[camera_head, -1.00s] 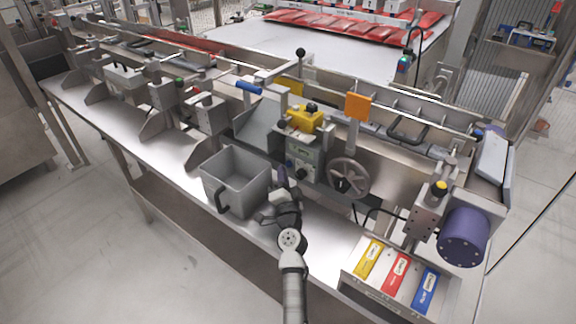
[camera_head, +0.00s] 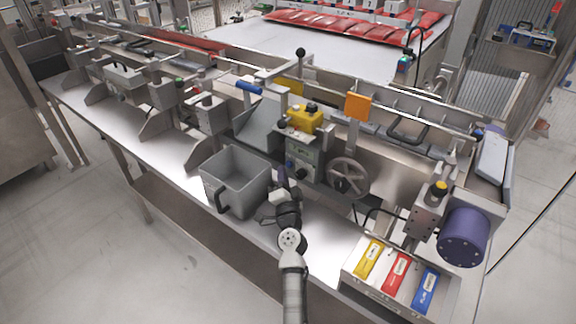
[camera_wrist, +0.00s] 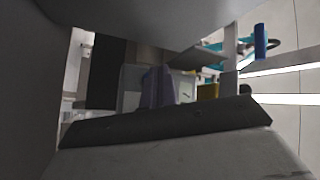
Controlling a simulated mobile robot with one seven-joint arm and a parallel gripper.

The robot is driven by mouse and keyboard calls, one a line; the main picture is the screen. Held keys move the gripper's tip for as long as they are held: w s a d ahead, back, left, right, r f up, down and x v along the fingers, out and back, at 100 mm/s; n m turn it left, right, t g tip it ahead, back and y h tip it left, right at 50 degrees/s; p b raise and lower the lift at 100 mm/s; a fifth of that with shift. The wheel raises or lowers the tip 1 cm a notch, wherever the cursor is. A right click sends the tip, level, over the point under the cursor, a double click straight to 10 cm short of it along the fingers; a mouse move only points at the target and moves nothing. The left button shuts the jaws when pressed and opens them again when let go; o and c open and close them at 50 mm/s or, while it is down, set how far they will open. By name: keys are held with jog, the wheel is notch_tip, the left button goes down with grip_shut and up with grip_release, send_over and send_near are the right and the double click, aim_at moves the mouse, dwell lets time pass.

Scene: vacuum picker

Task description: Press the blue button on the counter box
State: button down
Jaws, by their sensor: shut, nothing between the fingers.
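The counter box (camera_head: 304,158) is a small grey box with knobs on its front, standing on the machine below a yellow block. It also shows in part in the wrist view (camera_wrist: 184,86), with a pale label or display. I cannot clearly make out the blue button; my gripper and the small scale obscure that part of the box front. My gripper (camera_head: 282,174) is shut and empty, just in front of the box's lower left.
A grey open bin (camera_head: 236,182) stands just left of my gripper. A handwheel (camera_head: 348,178) is right of the box. A tray with yellow, red and blue labelled pieces (camera_head: 396,276) sits at the front right. Bare bench lies between gripper and tray.

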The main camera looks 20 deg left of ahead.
jog(key=shift+w, duration=0.1)
jog(key=shift+w+d, duration=0.15)
jog(key=shift+w, duration=0.2)
jog(key=shift+w+d+b, duration=0.1)
jog(key=shift+w+b, duration=0.2)
jog(key=shift+b, duration=0.15)
dwell(0.6)
jog(key=shift+s, duration=0.1)
jog(key=shift+s+a, duration=0.25)
jog(key=shift+s, duration=0.4)
jog(key=shift+p, duration=0.3)
jog(key=shift+s+a+p, duration=0.3)
jog(key=shift+s, duration=0.5)
jog(key=shift+s+a+p, duration=0.25)
jog(key=shift+s+p, duration=0.05)
jog(key=shift+s, duration=0.45)
jog(key=shift+s+a+p, duration=0.3)
jog(key=shift+s, duration=0.5)
